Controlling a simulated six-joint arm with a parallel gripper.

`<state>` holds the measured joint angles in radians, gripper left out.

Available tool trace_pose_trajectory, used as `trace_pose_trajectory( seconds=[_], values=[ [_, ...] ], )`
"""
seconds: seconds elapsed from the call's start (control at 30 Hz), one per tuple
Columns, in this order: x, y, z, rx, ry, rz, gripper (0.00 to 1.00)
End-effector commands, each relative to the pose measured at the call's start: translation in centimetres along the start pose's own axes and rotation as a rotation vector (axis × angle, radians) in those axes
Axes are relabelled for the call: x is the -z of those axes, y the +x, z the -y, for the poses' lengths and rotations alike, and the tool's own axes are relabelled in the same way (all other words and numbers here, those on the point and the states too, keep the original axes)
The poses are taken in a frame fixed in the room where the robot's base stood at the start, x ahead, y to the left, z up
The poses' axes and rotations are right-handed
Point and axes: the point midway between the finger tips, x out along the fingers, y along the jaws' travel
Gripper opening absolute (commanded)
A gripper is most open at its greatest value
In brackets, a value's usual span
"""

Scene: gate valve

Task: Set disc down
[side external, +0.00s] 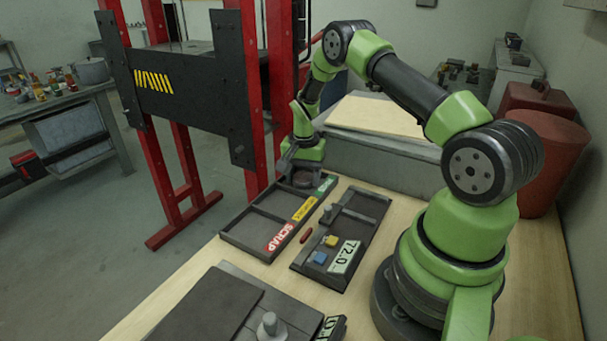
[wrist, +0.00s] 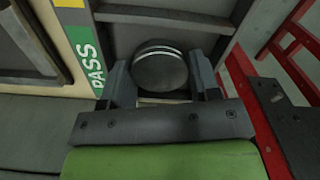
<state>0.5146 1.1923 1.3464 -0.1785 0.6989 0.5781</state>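The disc (wrist: 160,68), a dark round piece with a bright band near its far edge, lies between the two fingers of my gripper (wrist: 162,80). The fingers flank it closely on both sides and look shut on it. It is in the tray's PASS compartment, marked by the green label (wrist: 97,68). In the side external view my gripper (side external: 301,172) reaches down at the far end of the sorting tray (side external: 243,237), with the disc (side external: 303,181) low between its fingers. I cannot tell whether the disc touches the tray floor.
The tray also has a yellow label (side external: 304,209) and a red SCRAP label (side external: 280,238). A dark fixture (side external: 345,226) with a 72.0 display and small coloured blocks stands to its right. A red press frame (side external: 277,95) rises close behind the tray.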

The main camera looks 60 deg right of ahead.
Motion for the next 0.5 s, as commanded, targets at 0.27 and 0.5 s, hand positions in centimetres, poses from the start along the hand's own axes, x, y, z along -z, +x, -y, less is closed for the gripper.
trace_pose_trajectory(
  seconds=[0.27,0.5],
  values=[
    [0.0,0.0,0.0,0.0,0.0,0.0,0.66],
    [0.1,-2.2,0.1,0.003,0.0,-0.003,0.66]
  ],
)
